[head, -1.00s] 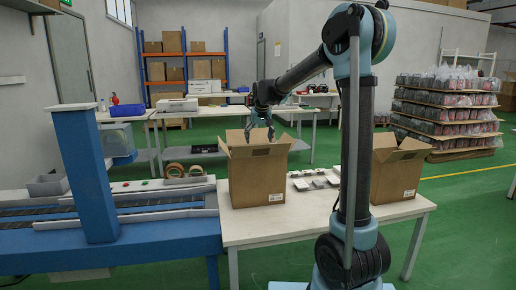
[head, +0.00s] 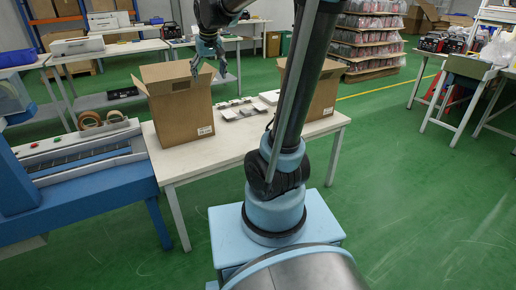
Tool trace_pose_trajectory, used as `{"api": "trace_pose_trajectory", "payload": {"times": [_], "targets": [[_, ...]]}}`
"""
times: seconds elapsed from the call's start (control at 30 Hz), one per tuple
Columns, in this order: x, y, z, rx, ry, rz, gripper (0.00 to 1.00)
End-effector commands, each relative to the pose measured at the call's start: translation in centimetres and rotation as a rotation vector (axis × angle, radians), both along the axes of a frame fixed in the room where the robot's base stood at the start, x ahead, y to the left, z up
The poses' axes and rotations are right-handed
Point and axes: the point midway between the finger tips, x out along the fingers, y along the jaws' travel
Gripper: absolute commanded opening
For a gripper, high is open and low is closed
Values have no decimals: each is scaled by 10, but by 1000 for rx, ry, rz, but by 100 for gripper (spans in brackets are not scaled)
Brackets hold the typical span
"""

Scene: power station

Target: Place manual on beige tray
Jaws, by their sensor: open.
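My gripper (head: 209,68) is open, pointing down, and looks empty. In the head view it appears above and beside the right edge of an open cardboard box (head: 180,112); its exact depth is hard to tell. Several small flat grey-white items (head: 238,109) lie on the white table (head: 218,149), right of that box. A flat white item (head: 269,97) lies behind them, partly hidden by my arm. I cannot tell whether any of these is the manual. I cannot make out a beige tray for certain. The insides of the boxes are mostly hidden.
A second open cardboard box (head: 323,96) stands at the table's right end, partly behind my arm. A blue conveyor (head: 85,165) adjoins the table's left, with tape rolls (head: 90,119) beyond it.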

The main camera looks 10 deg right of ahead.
Motion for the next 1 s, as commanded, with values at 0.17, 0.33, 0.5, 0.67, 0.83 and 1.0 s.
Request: {"api": "trace_pose_trajectory", "payload": {"times": [0.17,0.33,0.5,0.67,0.83,1.0], "targets": [[-59,-40,-19,-6,23,-35,81],[-114,-69,-44,-10,45,-64,81],[-167,-93,-74,-12,69,-94,81],[-215,-110,-108,-13,90,-121,81],[-260,-122,-145,-14,111,-147,81],[-287,-127,-173,-12,127,-163,81]]}}
